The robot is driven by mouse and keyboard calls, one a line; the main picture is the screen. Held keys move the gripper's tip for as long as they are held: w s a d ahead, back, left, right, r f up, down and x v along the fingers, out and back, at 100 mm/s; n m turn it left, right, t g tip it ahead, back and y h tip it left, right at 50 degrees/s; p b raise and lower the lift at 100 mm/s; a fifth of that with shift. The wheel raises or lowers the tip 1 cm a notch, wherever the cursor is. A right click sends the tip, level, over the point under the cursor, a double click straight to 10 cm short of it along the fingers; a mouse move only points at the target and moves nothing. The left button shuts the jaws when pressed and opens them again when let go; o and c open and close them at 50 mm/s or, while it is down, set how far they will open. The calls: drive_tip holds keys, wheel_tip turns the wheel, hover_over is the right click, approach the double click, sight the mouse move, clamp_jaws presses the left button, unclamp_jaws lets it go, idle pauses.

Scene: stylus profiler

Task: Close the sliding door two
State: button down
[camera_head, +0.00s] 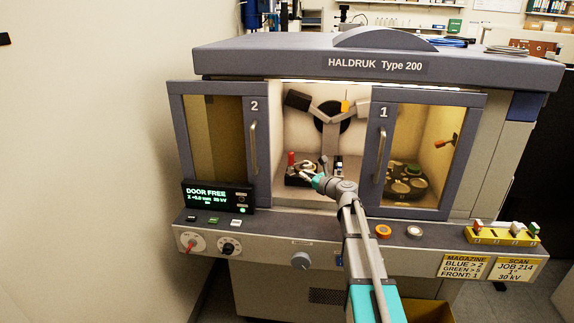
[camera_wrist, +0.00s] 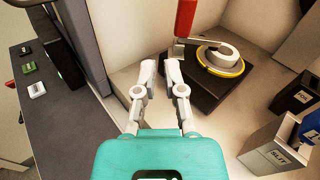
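Sliding door two (camera_head: 257,185), a grey-framed glass door marked 2, stands at the left of the machine front. Its upright handle (camera_head: 253,147) is on its right side. A wide opening separates it from door one (camera_head: 379,150), at the right. My gripper (camera_head: 309,177) reaches into this opening, right of door two's handle and apart from it. In the wrist view my gripper (camera_wrist: 160,66) has its fingers a little apart with nothing between them. A grey upright edge, apparently door two's frame (camera_wrist: 82,40), shows left of the fingers.
Inside the chamber a dark block with a round stage (camera_wrist: 222,62) and a red-handled lever (camera_wrist: 186,20) are close to my fingers. A box marked SLIT (camera_wrist: 272,150) is at right. A display (camera_head: 218,197) reading DOOR FREE stands before door two's lower part.

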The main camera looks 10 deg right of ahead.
drive_tip(key=s+a+f+n+g, duration=0.1)
drive_tip(key=s+a+f+n, duration=0.1)
drive_tip(key=s+n, duration=0.1)
drive_tip(key=s+a+f+n+g, duration=0.2)
drive_tip(key=s+a+n, duration=0.1)
drive_tip(key=s+a+f+n+g, duration=0.2)
drive_tip(key=n, duration=0.1)
drive_tip(key=shift+s+a+n+y, duration=0.3)
drive_tip(key=shift+s, duration=0.1)
drive_tip(key=s+a+f+n+g, duration=0.1)
drive_tip(key=s+n, duration=0.1)
drive_tip(key=s+a+f+n+g+h, duration=0.1)
drive_tip(key=s+f+n, duration=0.1)
drive_tip(key=s, duration=0.1)
drive_tip(key=s+a+f+n+g, duration=0.1)
drive_tip(key=s+f+n+g, duration=0.1)
drive_tip(key=s, duration=0.1)
drive_tip(key=shift+s+f+n+h, duration=0.1)
drive_tip(key=shift+f+n+h, duration=0.05)
drive_tip(key=shift+n+h, duration=0.25)
drive_tip(key=s+d+f+n+g+h, duration=0.2)
drive_tip(key=s+n, duration=0.4)
drive_tip(key=s, duration=0.3)
drive_tip(key=s+d+f+n+g+h, duration=0.2)
drive_tip(key=s+f+n+g+h, duration=0.2)
drive_tip(key=s, duration=0.5)
drive_tip(key=shift+s+d+n+h, duration=0.15)
drive_tip(key=shift+s+n+h, duration=0.15)
drive_tip(key=shift+n+h, duration=0.55)
drive_tip(key=shift+f, duration=0.1)
